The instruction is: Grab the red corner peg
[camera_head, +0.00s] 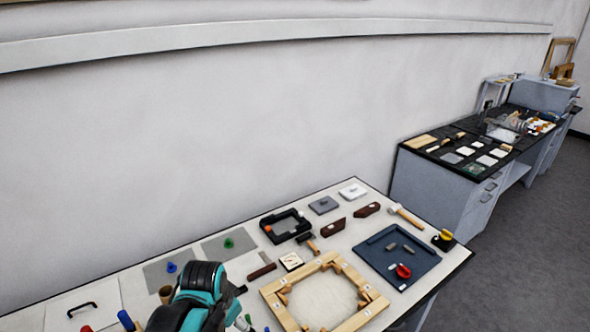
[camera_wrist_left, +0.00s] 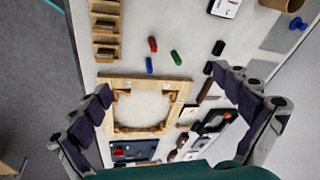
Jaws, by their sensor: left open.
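The red corner peg (camera_wrist_left: 152,44) lies on the white tabletop in the left wrist view, just beyond the wooden frame (camera_wrist_left: 117,83). A blue peg (camera_wrist_left: 149,65) and a green peg (camera_wrist_left: 176,57) lie close to it. My left gripper (camera_wrist_left: 162,83) is open and empty. Its fingers stand wide apart at either side of the picture, with the red peg below and beyond their tips, untouched. In the head view my teal and black left arm covers part of the table's front. My right gripper is in neither view.
In the head view the wooden frame (camera_head: 276,310) lies right of my arm. A dark blue tray (camera_head: 372,249) holds a red item (camera_head: 403,271). Mallets, blocks and a black box (camera_head: 285,226) lie behind. A slotted wooden rack (camera_wrist_left: 105,32) stands left of the pegs.

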